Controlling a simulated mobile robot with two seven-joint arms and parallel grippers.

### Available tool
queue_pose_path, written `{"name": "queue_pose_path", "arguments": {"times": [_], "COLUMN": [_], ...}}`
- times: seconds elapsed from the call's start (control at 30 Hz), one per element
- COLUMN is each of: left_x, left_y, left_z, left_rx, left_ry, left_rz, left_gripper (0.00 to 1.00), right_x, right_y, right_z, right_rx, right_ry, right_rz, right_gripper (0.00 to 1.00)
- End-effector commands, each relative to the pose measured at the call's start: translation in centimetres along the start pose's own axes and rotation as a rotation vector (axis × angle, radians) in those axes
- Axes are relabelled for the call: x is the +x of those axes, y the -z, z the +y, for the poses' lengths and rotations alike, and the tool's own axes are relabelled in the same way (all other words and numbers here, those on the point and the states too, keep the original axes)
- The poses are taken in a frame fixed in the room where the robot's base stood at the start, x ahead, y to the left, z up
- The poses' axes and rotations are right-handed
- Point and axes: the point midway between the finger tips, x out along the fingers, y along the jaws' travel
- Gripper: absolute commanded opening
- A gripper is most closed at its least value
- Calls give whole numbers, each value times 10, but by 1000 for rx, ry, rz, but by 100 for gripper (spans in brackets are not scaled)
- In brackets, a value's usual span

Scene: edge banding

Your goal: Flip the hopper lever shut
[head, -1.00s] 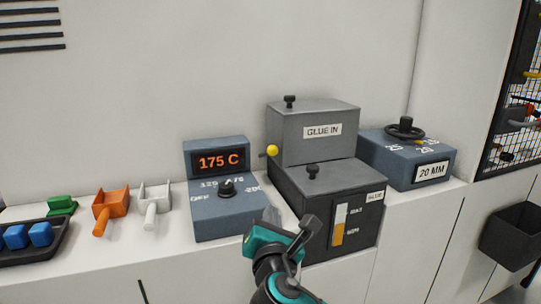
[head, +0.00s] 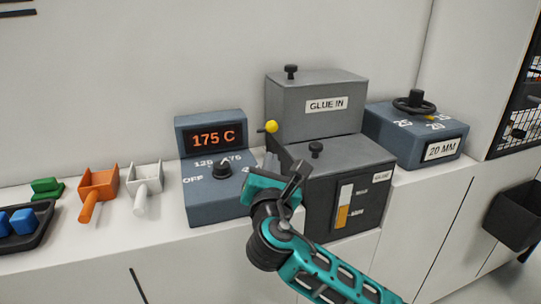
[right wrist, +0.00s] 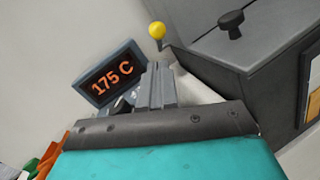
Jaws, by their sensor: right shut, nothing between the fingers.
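The hopper is the grey two-tier box (head: 318,104) labelled GLUE IN. Its lever is a short rod with a yellow ball knob (head: 271,127), sticking out to the left of the upper box. The knob also shows in the right wrist view (right wrist: 157,30), just beyond and above the fingers. My right gripper (head: 271,162) is shut and empty, below the knob and apart from it, between the temperature box and the hopper. In the right wrist view its fingers (right wrist: 158,84) are together and point toward the knob. My left gripper is not in view.
The blue temperature box (head: 218,200) reading 175 C stands close on the left. A blue 20 MM box (head: 418,138) with a handwheel stands right. Orange (head: 98,186) and white (head: 145,183) scoops and a dark tray (head: 22,238) lie left on the white counter.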

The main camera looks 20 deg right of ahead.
Motion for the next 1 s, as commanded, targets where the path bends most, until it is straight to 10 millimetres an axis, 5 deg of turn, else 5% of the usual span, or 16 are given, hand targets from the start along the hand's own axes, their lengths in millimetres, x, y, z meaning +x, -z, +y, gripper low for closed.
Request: {"name": "queue_pose_path", "arguments": {"times": [0.43, 1.0], "left_x": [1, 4], "left_y": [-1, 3], "left_z": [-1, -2], "left_rx": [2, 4], "left_ry": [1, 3], "left_rz": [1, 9], "left_gripper": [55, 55], "right_x": [75, 87], "right_y": [0, 0], "right_z": [0, 0], "right_rx": [1, 2], "right_ry": [2, 0], "right_rz": [1, 2], "right_gripper": [0, 0]}}
